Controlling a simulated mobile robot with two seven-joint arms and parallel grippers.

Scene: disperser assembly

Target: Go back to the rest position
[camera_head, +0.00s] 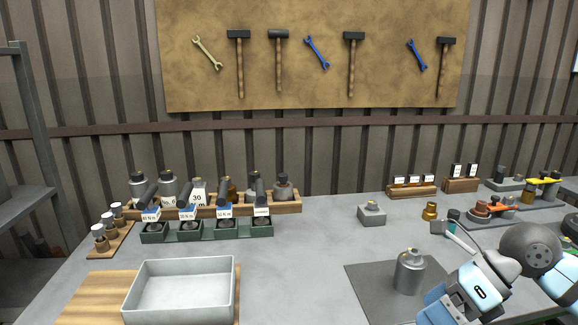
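My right arm comes in from the lower right, and its white and blue end section (478,290) is above the table beside a dark mat. A grey metal cylinder (408,273) with a narrower top stands upright on the dark mat (372,290), just left of my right arm. I cannot tell whether the arm touches it. My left arm and gripper are not in view.
An empty grey tray (180,318) sits on a wooden board at the front left. Behind it are a green rack (208,235) with black-handled tools and a wooden rack of parts. A grey block (371,213) and brass part (430,210) stand centre right. The middle table is clear.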

